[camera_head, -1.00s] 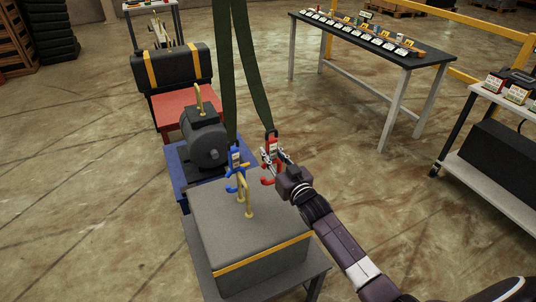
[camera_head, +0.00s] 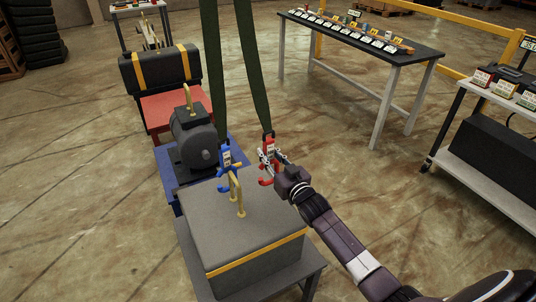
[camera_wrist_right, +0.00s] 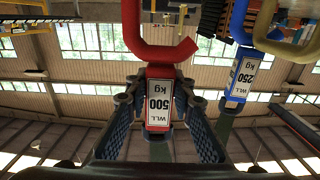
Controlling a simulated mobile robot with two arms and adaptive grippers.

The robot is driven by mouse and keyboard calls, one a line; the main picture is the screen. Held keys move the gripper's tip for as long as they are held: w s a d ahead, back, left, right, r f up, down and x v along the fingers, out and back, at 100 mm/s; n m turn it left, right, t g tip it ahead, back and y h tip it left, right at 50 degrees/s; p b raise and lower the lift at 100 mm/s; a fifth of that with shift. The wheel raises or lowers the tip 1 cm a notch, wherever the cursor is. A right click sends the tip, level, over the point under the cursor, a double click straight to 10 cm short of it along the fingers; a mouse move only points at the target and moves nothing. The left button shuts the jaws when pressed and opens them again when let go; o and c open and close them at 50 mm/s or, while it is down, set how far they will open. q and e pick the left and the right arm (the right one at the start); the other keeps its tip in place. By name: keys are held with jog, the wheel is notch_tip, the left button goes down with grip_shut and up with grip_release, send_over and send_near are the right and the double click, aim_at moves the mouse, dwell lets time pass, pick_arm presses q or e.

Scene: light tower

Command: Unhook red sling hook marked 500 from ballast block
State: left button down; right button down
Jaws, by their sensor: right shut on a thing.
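The red sling hook (camera_head: 264,182) hangs on a dark green strap above the ballast block's right part. My right gripper (camera_head: 268,157) is shut on its body. In the right wrist view the hook (camera_wrist_right: 160,45) shows its 500 kg label between the fingers (camera_wrist_right: 158,104). The grey ballast block (camera_head: 225,215) has a brass lifting eye (camera_head: 238,195) on top. The red hook is to the right of this eye, with a gap between them. A blue hook (camera_head: 226,165) marked 250 is at the eye; I cannot tell whether it is engaged. My left gripper is not in view.
A dark motor (camera_head: 195,145) on a blue pallet stands left of the block. Behind it is a black block with yellow bands (camera_head: 160,70). A table with small labelled items (camera_head: 425,55) is at the back right, and a shelf cart (camera_head: 490,180) at the right.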

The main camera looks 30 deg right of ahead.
jog(key=shift+w+r, duration=0.1)
jog(key=shift+r, duration=0.2)
jog(key=c, duration=1.6)
grip_release()
jog(key=shift+s+f, duration=0.2)
jog(key=shift+f, duration=0.25)
jog(key=s, duration=0.8)
jog(key=shift+d+r, duration=0.1)
jog(key=shift+r, duration=0.25)
